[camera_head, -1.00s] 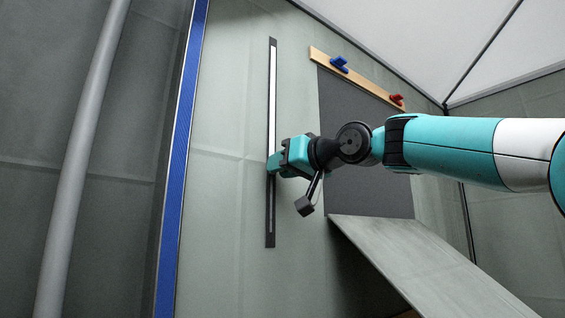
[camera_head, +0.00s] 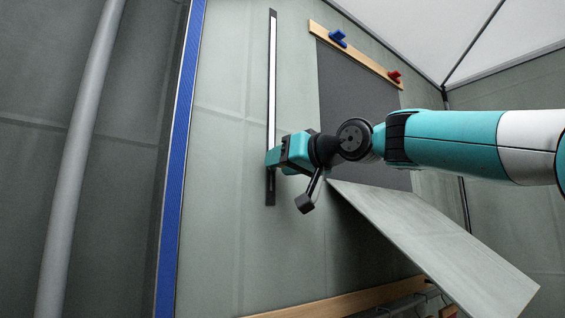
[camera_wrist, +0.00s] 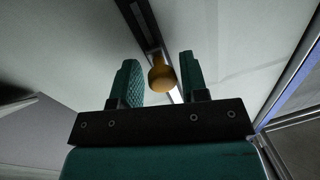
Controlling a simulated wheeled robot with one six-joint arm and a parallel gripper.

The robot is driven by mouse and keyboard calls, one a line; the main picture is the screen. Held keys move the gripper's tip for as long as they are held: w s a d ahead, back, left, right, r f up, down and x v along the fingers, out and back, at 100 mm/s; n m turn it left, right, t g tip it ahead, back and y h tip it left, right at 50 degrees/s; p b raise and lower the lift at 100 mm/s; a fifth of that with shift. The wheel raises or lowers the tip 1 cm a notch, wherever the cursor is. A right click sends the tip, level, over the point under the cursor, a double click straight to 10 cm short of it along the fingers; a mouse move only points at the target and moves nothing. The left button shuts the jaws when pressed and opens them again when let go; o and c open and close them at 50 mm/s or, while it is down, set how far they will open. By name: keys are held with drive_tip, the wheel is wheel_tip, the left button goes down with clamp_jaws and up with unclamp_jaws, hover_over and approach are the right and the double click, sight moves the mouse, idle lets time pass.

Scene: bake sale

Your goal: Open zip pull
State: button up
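The zip is a dark upright track (camera_head: 272,30) on the grey-green fabric wall in the head view. A bright white slit shows in it above my gripper, and the short stretch below is dark. My gripper (camera_head: 273,157) is at the lower part of the track. The zip pull, a rounded orange knob (camera_wrist: 162,76), sits between the two fingers in the wrist view. My gripper also shows there (camera_wrist: 160,72), its fingers apart with a narrow gap on each side of the knob. In the head view the pull is hidden by my gripper.
A blue strip (camera_head: 180,160) and a grey pole (camera_head: 80,160) stand to the left. Right of the zip are a dark panel (camera_head: 350,95), a wooden rail (camera_head: 358,52) with blue and red knobs, and a slanted grey board (camera_head: 440,245) below my arm.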

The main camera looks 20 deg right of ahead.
drive_tip(key=shift+o, duration=0.7)
drive_tip(key=b+v, duration=0.2)
drive_tip(key=v, duration=1.5)
drive_tip(key=shift+d, duration=0.2)
drive_tip(key=shift+s, duration=0.15)
